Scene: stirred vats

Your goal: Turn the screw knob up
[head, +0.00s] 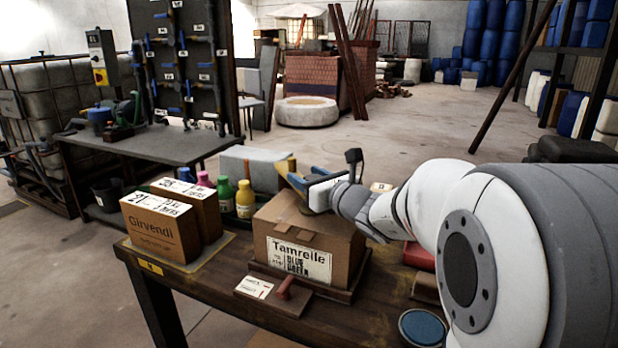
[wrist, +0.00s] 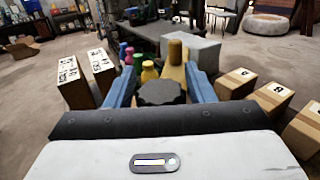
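The dark, faceted screw knob (wrist: 161,93) sits between the two blue fingers of my gripper (wrist: 161,75) in the wrist view. Each finger is on one side of it and the fingers stand well apart. They look slightly clear of the knob, though I cannot tell for certain whether they touch it. A yellowish-brown upright post (wrist: 175,53) stands just beyond the knob.
The Tamreile carton (head: 307,244) stands under my arm. Two Girvendi cartons (head: 160,229), several coloured bottles (head: 245,200) and a grey box (head: 247,164) crowd the left and back.

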